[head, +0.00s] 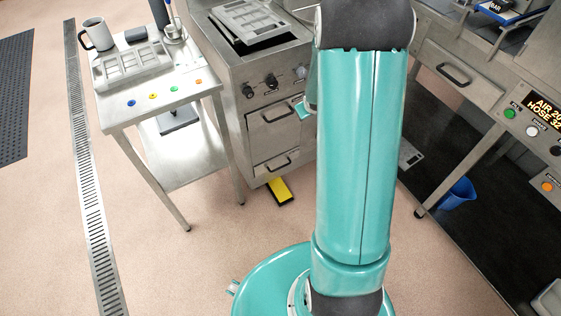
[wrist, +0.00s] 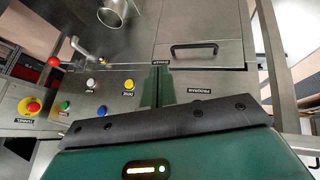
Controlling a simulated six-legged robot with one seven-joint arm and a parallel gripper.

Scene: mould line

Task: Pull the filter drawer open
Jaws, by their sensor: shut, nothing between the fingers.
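In the wrist view a flat metal drawer front (wrist: 225,25) carries a black bar handle (wrist: 193,47). It looks closed, and I cannot read its small label well enough to name it. My gripper (wrist: 162,72) has its two green fingers together, with nothing between them. The fingertips end below and left of the handle, apart from it. In the head view my arm hides the gripper. A drawer with a black handle (head: 454,76) is under the right-hand counter there, and a steel cabinet has two handled fronts (head: 277,128). I cannot tell which is the filter drawer.
The wrist view shows coloured buttons (wrist: 90,84), a red-knobbed lever (wrist: 54,62) and a red-and-yellow stop button (wrist: 33,106). In the head view a steel table (head: 160,105) holds a mould tray and mug. A yellow pedal (head: 282,190) and blue bin (head: 458,193) stand on the floor.

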